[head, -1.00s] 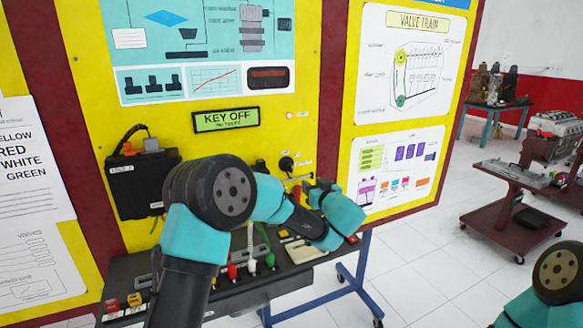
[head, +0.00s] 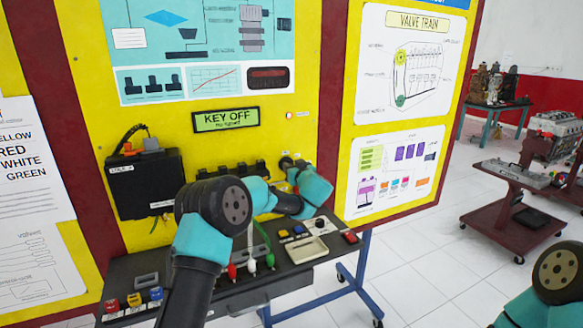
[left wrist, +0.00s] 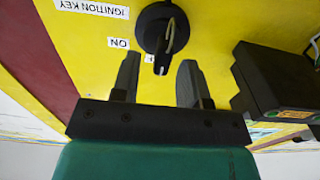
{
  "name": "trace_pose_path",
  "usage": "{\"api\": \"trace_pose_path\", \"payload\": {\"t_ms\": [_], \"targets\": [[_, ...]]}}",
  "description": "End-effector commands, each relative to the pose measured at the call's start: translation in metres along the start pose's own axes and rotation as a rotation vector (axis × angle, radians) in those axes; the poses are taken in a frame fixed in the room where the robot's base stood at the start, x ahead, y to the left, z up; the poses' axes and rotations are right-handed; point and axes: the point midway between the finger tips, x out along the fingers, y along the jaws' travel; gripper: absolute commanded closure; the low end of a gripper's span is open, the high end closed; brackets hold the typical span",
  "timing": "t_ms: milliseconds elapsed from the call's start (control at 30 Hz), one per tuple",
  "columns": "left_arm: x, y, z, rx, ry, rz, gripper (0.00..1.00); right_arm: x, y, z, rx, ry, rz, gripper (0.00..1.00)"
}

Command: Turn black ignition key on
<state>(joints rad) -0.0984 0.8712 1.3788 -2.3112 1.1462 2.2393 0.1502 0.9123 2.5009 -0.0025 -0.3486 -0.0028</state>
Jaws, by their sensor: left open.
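The black ignition key (left wrist: 165,32) sits in its round black switch on the yellow panel, in the upper middle of the left wrist view. Labels there read "IGNITION KEY" and "ON". My left gripper (left wrist: 158,72) is open, its two fingers pointing at the panel, one on each side of the key's lower end and apart from it. In the head view my left gripper (head: 288,165) is at the switch and mostly hides it. The panel display (head: 226,119) reads "KEY OFF". My right gripper is out of view; only part of that arm shows at lower right.
A dark box (left wrist: 270,85) stands out from the panel beside my left gripper. Several black connectors (head: 230,170) line the panel to its left. Below is a black shelf (head: 300,250) with leads and buttons. A black battery-like box (head: 145,185) hangs further left.

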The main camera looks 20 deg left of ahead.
Motion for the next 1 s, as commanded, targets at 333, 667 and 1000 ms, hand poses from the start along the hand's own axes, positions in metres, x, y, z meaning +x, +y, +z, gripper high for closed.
{"api": "trace_pose_path", "payload": {"t_ms": [333, 667, 1000], "targets": [[0.0095, -0.0003, 0.0006, 0.002, -0.001, 0.001, 0.60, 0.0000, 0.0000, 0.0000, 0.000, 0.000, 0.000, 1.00], [0.0093, -0.0003, 0.0004, 0.001, 0.000, 0.000, 0.83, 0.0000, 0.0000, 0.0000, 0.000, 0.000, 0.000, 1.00], [0.0092, -0.0003, 0.0003, 0.001, 0.000, 0.000, 1.00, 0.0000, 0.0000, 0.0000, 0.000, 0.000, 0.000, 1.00]]}}
